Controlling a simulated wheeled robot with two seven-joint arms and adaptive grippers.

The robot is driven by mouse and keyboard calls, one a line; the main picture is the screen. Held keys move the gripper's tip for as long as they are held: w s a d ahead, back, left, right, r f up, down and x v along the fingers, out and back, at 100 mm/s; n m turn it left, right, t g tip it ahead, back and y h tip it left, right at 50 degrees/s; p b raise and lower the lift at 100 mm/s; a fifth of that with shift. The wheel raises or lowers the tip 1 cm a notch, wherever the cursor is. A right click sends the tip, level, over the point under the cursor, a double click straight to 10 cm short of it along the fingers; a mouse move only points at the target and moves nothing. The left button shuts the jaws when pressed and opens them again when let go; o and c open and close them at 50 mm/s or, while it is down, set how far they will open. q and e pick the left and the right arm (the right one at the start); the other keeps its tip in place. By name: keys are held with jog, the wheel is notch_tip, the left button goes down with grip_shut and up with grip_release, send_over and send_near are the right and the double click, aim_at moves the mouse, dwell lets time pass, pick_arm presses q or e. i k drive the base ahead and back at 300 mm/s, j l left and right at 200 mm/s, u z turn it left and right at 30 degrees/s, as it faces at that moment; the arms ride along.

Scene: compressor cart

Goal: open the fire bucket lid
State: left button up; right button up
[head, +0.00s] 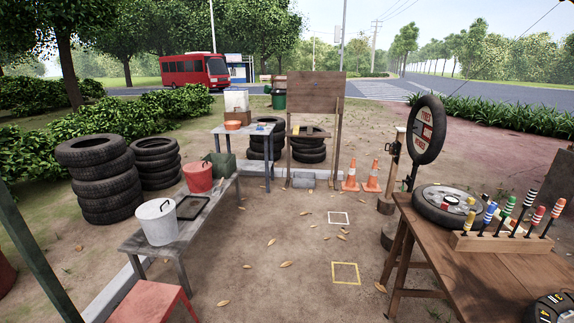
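A red bucket (198,178) stands upright on the grey bench, towards its far end. Its top looks covered by a red lid (197,168), but it is too small to be sure. A white bucket (156,223) stands nearer on the same bench, with a pale lid (154,208) on top. No label shows on either bucket, so I cannot tell by marking which is the fire bucket. Neither of my grippers is in view.
The bench (205,217) also bears a dark tray (193,206) and a green container (221,165). A red stool (150,302) stands at its near end. Tyre stacks (103,180) stand behind. A wooden table (470,270) is at right. Open dirt lies between.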

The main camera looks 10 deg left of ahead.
aim_at(197, 166)
jog(key=i, duration=0.8)
jog(key=i+u, duration=0.3)
jog(key=i, duration=0.5)
jog(key=i+u, duration=0.35)
jog(key=i, duration=0.5)
jog(key=i+j+z, duration=0.2)
jog(key=i, duration=0.35)
jog(key=i+j+z, duration=0.2)
jog(key=i+j, duration=0.15)
jog(key=i, duration=0.15)
